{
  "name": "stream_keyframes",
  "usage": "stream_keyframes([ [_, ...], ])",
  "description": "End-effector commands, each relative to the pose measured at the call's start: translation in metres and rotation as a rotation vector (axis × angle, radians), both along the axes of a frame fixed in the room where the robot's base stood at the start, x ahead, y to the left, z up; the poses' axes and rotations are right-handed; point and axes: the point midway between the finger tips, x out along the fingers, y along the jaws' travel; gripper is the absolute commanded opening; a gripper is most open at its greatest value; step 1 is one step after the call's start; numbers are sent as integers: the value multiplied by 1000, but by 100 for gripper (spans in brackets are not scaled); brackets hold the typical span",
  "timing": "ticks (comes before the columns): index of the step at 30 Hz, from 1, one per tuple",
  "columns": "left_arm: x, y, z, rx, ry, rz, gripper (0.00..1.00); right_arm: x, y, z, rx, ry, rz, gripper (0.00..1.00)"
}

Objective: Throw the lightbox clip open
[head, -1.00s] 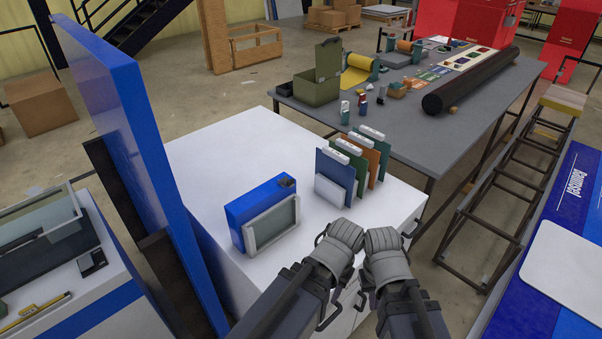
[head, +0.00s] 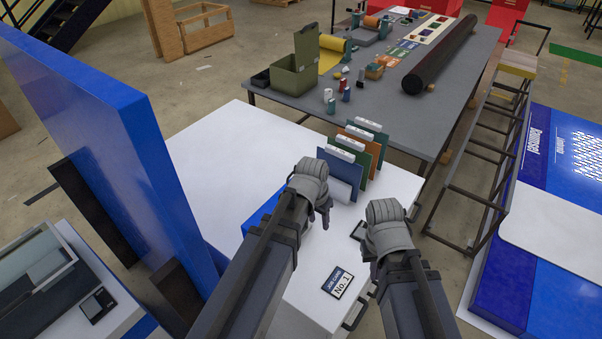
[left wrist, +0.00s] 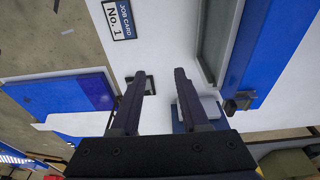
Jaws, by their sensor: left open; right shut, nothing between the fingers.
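The blue lightbox (head: 262,208) stands on the white cabinet top, mostly hidden behind my left arm in the head view. In the left wrist view the lightbox (left wrist: 275,45) is at the right, with its grey-framed panel. A small dark fitting (left wrist: 240,102) sits at its corner; I cannot tell whether this is the clip or how it is set. My left gripper (head: 324,213) is open and empty above the cabinet, beside the lightbox. Its two fingers (left wrist: 158,78) are spread in the left wrist view. My right gripper (head: 388,212) is shut and empty over the cabinet's right side.
Several coloured panels (head: 368,143) stand upright behind my left gripper. A tall blue panel (head: 130,150) rises at the left. A grey worktable stands behind.

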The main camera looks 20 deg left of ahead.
Motion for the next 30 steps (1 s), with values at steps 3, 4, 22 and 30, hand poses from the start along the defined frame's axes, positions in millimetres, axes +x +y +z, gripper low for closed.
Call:
stream_keyframes([
  [3, 50, 42, 43, -41, -95, 10, 45, 0, 0, 38, 1, 0, -3, 0],
  [4, 58, 51, 48, -47, -116, 9, 45, 0, 0, 42, 1, 0, -4, 0],
  [22, 93, 90, 57, -63, -212, 8, 45, 0, 0, 43, 1, 0, -5, 0],
  [30, 104, 86, 27, -63, -212, 8, 45, 0, 0, 14, 0, 0, -2, 0],
])
